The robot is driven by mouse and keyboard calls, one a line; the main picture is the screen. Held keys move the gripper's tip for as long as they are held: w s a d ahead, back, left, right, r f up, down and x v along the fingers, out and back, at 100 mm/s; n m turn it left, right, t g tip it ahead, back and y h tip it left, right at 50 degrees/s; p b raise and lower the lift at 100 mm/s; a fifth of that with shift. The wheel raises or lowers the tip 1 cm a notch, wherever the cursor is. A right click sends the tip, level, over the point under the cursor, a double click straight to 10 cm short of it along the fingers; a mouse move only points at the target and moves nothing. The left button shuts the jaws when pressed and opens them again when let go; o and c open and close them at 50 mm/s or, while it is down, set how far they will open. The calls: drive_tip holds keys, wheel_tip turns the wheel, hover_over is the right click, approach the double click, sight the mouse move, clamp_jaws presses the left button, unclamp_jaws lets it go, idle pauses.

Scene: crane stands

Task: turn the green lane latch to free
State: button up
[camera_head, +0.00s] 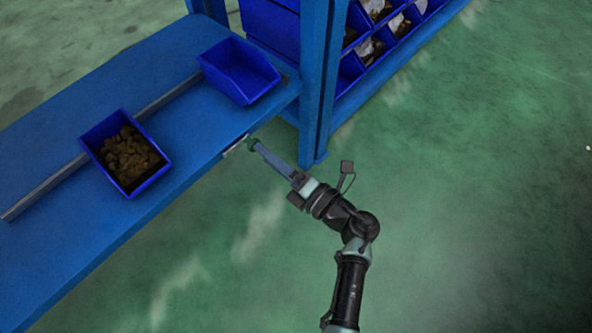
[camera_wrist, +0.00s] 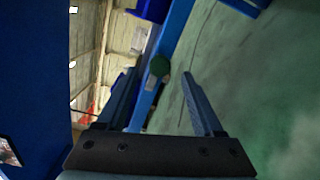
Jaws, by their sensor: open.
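The green lane latch (camera_head: 252,143) is a small round green knob on the front edge of the blue bench. In the wrist view the green knob (camera_wrist: 159,66) shows ahead of the jaws, between the lines of the two fingers. A pale plate (camera_head: 235,146) lies beside it on the bench edge. My gripper (camera_head: 258,149) reaches to the knob from the front right. Its two long fingers are apart in the wrist view (camera_wrist: 158,80), with nothing held. I cannot tell whether the fingertips touch the knob, nor which setting it is turned to.
On the bench stand an empty blue bin (camera_head: 232,84) and a blue bin of brown pieces (camera_head: 104,132). A grey rail (camera_head: 42,189) runs along the bench. A blue rack post (camera_head: 311,100) stands close right of the knob. Open green floor (camera_head: 470,180) lies to the right.

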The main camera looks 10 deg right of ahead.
drive_tip(key=p+v, duration=0.2)
drive_tip(key=v, duration=0.8)
drive_tip(key=shift+p, duration=0.35)
drive_tip(key=shift+w, duration=0.1)
